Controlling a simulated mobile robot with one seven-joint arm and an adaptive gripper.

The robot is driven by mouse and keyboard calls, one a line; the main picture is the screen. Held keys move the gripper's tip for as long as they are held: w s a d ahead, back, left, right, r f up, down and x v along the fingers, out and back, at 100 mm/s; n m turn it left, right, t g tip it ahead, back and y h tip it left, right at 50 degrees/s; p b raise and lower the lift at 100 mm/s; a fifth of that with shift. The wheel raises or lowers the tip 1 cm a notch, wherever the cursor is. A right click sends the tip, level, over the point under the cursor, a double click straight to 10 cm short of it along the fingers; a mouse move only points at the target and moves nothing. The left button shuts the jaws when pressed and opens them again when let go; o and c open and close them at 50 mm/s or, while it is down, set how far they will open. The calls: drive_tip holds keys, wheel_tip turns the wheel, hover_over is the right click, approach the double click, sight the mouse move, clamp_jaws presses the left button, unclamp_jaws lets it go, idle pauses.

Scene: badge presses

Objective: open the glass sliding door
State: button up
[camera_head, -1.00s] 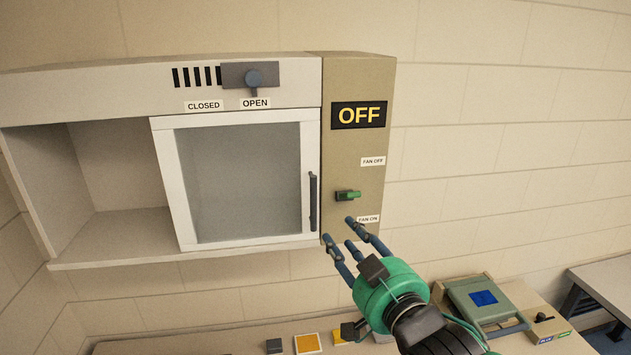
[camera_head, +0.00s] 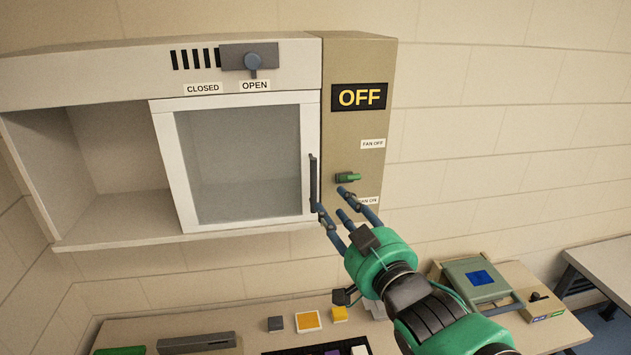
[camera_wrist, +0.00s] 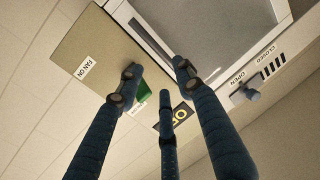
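The glass sliding door (camera_head: 246,224) has a white frame and covers the right part of the wall cabinet. The cabinet's left part stands uncovered. A dark vertical handle (camera_head: 313,181) is on the door's right edge. My gripper (camera_head: 331,199) is open, its fingers spread, just below and right of the handle. One fingertip appears close to the handle's lower end; I cannot tell whether it touches. In the wrist view, the fingers of my gripper (camera_wrist: 157,76) are apart with nothing between them.
A green fan switch (camera_head: 347,178) is close above my fingertips, under a display reading OFF (camera_head: 359,97). A knob (camera_head: 252,61) above the door points towards the OPEN label. Below are a worktable with small blocks and a green press (camera_head: 478,281). The wall at right is clear.

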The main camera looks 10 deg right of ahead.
sight(316, 183)
drive_tip(key=shift+w+a+p, duration=0.25)
drive_tip(key=shift+w+a, duration=0.15)
drive_tip(key=shift+w, duration=1.55)
drive_tip(key=shift+w+a+p, duration=0.2)
drive_tip(key=shift+w+a, duration=0.2)
drive_tip(key=shift+w, duration=1.55)
drive_tip(key=shift+w+a+p, duration=0.25)
drive_tip(key=shift+w+a, duration=0.15)
drive_tip(key=shift+w, duration=1.55)
clamp_jaws()
